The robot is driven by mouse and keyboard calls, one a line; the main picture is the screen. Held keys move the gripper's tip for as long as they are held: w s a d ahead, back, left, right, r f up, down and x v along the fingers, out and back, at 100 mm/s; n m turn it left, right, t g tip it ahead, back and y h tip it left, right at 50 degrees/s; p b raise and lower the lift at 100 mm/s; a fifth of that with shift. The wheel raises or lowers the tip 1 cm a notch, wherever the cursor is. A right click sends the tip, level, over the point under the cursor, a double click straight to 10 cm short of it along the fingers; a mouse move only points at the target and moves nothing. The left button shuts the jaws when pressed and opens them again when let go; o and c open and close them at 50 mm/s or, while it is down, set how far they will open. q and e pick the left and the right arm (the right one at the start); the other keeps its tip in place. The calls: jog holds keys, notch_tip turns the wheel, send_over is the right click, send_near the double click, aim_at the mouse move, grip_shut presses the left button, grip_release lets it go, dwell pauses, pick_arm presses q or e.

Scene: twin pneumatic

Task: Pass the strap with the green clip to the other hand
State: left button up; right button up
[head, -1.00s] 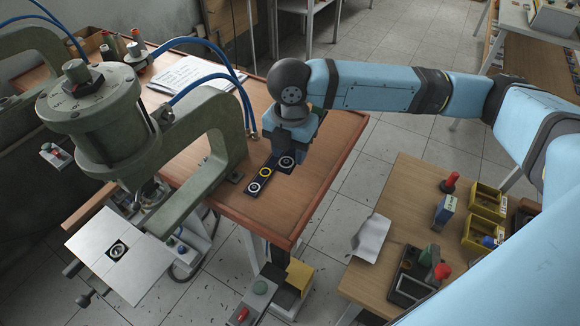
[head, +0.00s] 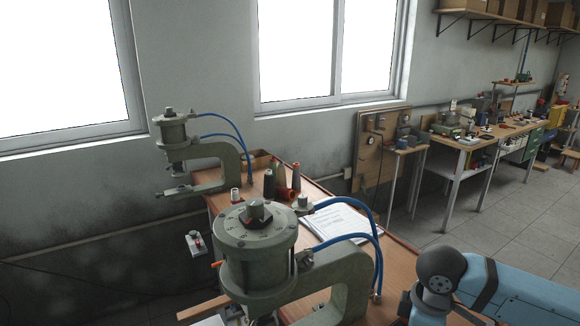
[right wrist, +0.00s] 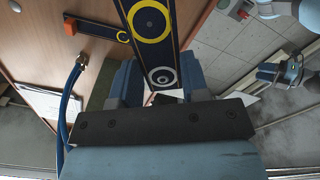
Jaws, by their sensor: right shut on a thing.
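In the right wrist view my right gripper (right wrist: 161,84) is shut on a dark blue strap (right wrist: 160,51). The strap runs up from between the fingers, with a large yellow ring and a smaller white ring on its face. No green clip shows on the part I see; its far end is cut off by the top edge. A second dark strap (right wrist: 98,31) with an orange clip (right wrist: 70,25) and a yellow ring lies on the brown table. In the head view only part of my right arm shows at lower right, its fingers out of frame.
A grey-green press (head: 256,246) stands at the near table, with a smaller press (head: 175,140) behind it. Papers (head: 338,220), thread spools (head: 281,180) and blue hoses (head: 347,203) are close by. Free floor lies right of the table edge in the right wrist view.

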jog(key=m, duration=0.3)
jog(key=m+p, duration=0.1)
jog(key=m, duration=0.2)
jog(key=shift+d+f, duration=0.15)
jog(key=shift+f, duration=0.05)
jog(key=m, duration=0.6)
jog(key=shift+d+f+m+p, duration=0.1)
jog(key=shift+f+m+p, duration=0.2)
jog(key=shift+f+p, duration=0.1)
jog(key=shift+r, duration=0.1)
